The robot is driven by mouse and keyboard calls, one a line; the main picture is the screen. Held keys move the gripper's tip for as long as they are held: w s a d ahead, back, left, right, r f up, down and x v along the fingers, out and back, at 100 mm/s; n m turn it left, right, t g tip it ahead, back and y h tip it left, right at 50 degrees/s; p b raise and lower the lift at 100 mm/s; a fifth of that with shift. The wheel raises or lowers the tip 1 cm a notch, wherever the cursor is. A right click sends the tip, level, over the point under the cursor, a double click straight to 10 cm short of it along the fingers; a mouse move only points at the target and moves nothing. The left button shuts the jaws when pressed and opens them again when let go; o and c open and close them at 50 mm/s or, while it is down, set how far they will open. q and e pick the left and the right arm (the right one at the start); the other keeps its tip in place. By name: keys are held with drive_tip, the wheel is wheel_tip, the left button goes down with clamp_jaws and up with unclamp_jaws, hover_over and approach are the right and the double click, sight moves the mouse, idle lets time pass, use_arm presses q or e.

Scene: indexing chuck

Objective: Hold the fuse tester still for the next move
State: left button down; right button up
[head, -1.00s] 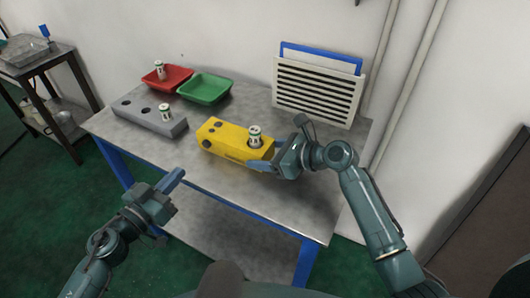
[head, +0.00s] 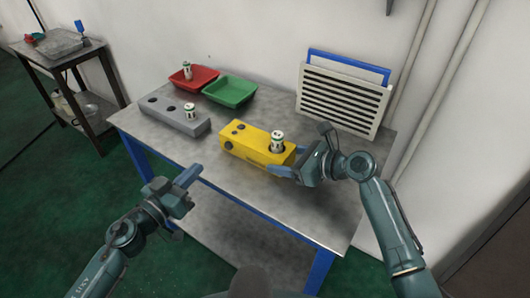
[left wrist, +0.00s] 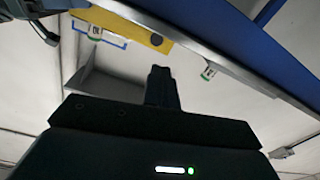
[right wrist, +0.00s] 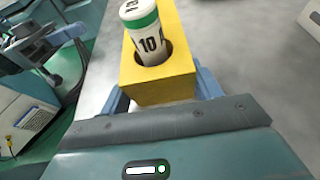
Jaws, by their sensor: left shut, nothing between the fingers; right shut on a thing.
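The yellow fuse tester (head: 250,145) sits on the table, with dark round knobs or holes toward its left end. A white fuse with a green band (head: 277,141) stands in the hole at its right end. In the right wrist view this fuse (right wrist: 145,35) reads "10" and leans a little in the hole of the tester (right wrist: 178,82). My right gripper (head: 288,168) is shut on the tester's right end, one finger along each side. My left gripper (head: 188,180) is shut and empty, in front of the table's front edge, apart from the tester.
A grey block (head: 172,117) with holes holds one fuse (head: 190,112). Behind it are a red tray (head: 184,82) with a fuse in it and an empty green tray (head: 230,92). A louvred panel (head: 340,98) stands at the back right. The table's front middle is clear.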

sight(228, 146)
use_arm(q)
drive_tip(key=w+a+r+n+y, duration=0.2)
drive_tip(key=w+a+n+y, duration=0.15)
drive_tip(key=n, duration=0.65)
drive_tip(key=w+a+r+n+y, duration=0.15)
drive_tip(key=a+n+y, duration=0.3)
drive_tip(key=n, duration=0.55)
drive_tip(key=s+d+f+n+g+h, duration=0.3)
drive_tip(key=s+d+g, duration=0.3)
drive_tip(key=d+g, duration=0.2)
drive_tip(key=shift+s+n+h, duration=0.25)
drive_tip(key=shift+n+h, duration=0.05)
drive_tip(key=shift+n, duration=0.5)
drive_tip(key=shift+w, duration=0.15)
drive_tip(key=shift+w+d, duration=0.85)
drive_tip(key=shift+w, duration=0.3)
drive_tip(key=shift+w+d, duration=0.85)
drive_tip(key=shift+w, duration=0.3)
drive_tip(key=shift+w+d, duration=0.85)
drive_tip(key=shift+w, duration=0.3)
drive_tip(key=shift+w, duration=0.1)
drive_tip(key=shift+w+d, duration=0.25)
